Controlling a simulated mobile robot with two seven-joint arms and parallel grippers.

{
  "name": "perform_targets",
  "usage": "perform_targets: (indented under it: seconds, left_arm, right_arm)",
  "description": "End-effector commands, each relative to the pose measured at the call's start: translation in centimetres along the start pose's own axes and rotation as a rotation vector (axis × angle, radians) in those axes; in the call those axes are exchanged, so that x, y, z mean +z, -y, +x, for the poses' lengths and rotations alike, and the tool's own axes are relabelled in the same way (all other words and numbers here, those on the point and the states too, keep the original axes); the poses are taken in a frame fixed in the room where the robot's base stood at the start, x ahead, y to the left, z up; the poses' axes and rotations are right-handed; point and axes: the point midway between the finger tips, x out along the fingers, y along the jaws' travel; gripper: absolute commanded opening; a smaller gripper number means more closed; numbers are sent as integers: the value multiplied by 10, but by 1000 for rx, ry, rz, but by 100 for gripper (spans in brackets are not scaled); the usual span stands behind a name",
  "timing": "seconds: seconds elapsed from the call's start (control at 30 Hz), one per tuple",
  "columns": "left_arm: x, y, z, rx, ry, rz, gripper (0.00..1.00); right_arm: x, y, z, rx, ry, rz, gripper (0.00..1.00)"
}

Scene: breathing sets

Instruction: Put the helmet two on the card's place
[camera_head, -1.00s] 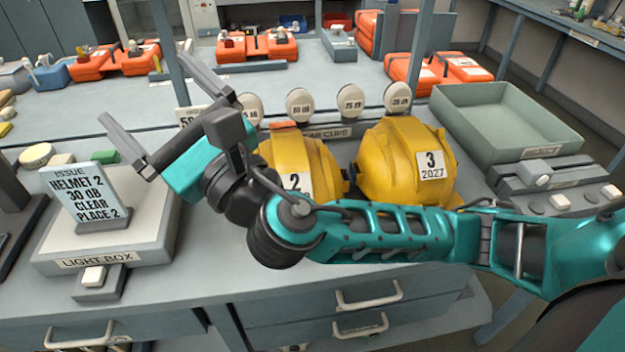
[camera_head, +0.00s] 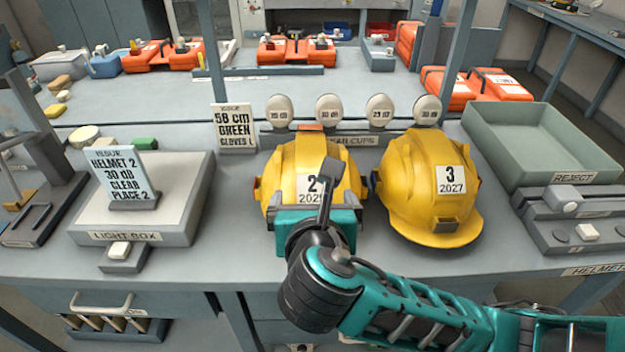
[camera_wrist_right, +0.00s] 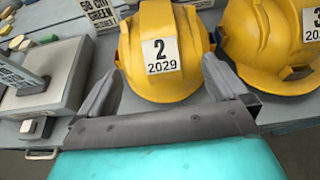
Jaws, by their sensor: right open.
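Helmet two (camera_head: 288,178) is a yellow hard hat with a white label "2", standing on the bench; its label reads "2 2029" in the right wrist view (camera_wrist_right: 158,55). My right gripper (camera_head: 325,195) is in front of it and hides its lower front. In the right wrist view my right gripper (camera_wrist_right: 162,78) is open, with its fingers apart and the helmet's brim just beyond them; I cannot tell whether they touch. The card (camera_head: 118,175) stands on the light box and reads "Issue, helmet 2, 30 dB, clear, place 2". My left gripper is not in view.
Yellow helmet three (camera_head: 428,205) stands close on the right. Several round ear cups (camera_head: 328,108) stand behind the helmets. The light box (camera_head: 180,195) is on the left, a green-grey reject tray (camera_head: 590,160) on the right. A second sign (camera_head: 233,128) reads "58 cm green gloves L".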

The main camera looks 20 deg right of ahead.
Motion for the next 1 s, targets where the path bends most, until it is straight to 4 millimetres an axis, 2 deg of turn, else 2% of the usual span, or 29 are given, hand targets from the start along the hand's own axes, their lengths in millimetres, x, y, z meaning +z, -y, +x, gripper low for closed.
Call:
perform_targets:
  seconds: [0.1, 0.27, 0.6, 0.87, 1.0]
  left_arm:
    - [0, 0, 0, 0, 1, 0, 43]
    - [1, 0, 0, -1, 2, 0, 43]
    - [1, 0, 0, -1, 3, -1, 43]
    - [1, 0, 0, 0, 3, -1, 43]
    - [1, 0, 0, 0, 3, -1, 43]
  right_arm:
    - [0, 0, 16, -2, 1, -3, 100]
    - [-1, 0, 26, -1, 0, -2, 100]
    - [-7, 0, 70, -1, 2, -1, 100]
    - [-7, 0, 74, 1, 1, -1, 100]
    - [-7, -1, 74, 1, 1, -1, 88]
